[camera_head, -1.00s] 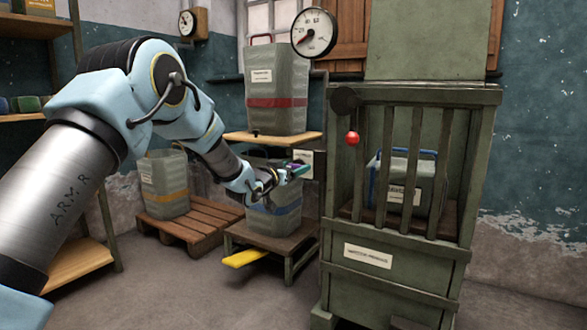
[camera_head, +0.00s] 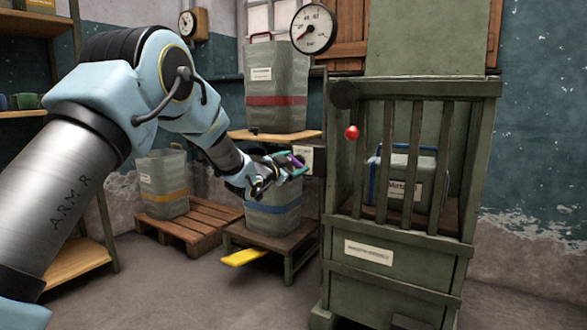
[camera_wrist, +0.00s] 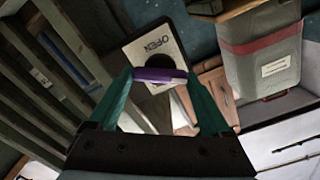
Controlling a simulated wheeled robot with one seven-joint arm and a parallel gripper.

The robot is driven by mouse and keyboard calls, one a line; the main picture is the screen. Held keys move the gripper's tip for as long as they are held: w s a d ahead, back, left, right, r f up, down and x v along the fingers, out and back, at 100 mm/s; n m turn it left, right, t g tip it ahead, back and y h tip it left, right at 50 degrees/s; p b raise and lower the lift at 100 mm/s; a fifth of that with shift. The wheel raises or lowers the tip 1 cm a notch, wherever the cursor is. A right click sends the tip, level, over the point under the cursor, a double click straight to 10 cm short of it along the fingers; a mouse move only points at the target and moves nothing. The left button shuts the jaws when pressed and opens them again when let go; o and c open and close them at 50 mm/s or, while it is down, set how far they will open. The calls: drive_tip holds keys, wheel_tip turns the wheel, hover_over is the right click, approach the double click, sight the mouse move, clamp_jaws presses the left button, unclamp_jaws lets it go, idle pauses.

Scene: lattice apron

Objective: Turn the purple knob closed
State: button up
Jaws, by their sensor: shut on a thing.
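The purple knob (camera_wrist: 160,75) is a short bar between my two green fingertips in the wrist view. My gripper (camera_wrist: 158,78) is shut on it, one finger at each end. Behind the knob is a pale plate (camera_wrist: 157,40) marked OPEN with a dark round spot; the knob hides part of it. In the head view my gripper (camera_head: 296,162) is at the left side of the barred cabinet, with a bit of purple showing between its fingers. The plate (camera_head: 306,158) is just right of it there. The knob's exact angle is hard to tell.
The green barred cabinet (camera_head: 410,92) holds a blue-handled container (camera_head: 427,168) and has a red ball (camera_head: 352,132) at its front. A red-banded container (camera_head: 276,85) stands on a shelf above a blue-banded one (camera_head: 272,212).

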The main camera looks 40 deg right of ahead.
drive_tip(key=m+b, duration=0.1)
drive_tip(key=m, duration=0.1)
drive_tip(key=m+b, duration=0.1)
drive_tip(key=m, duration=0.1)
drive_tip(key=m+b, duration=0.1)
drive_tip(key=m, duration=0.1)
drive_tip(key=shift+s+f+b, duration=0.15)
drive_tip(key=shift+f+b, duration=0.15)
drive_tip(key=shift+b, duration=0.1)
drive_tip(key=m+b, duration=0.3)
drive_tip(key=m, duration=0.2)
drive_tip(key=shift+m, duration=0.3)
drive_tip(key=o, duration=1.2)
drive_tip(key=shift+r, duration=0.1)
drive_tip(key=shift+c, duration=0.2)
drive_tip(key=shift+s+a+r, duration=0.1)
drive_tip(key=shift+a+r, duration=0.05)
drive_tip(key=shift+a, duration=0.45)
drive_tip(key=p+v, duration=0.2)
drive_tip(key=v, duration=0.7)
drive_tip(key=shift+a, duration=0.3)
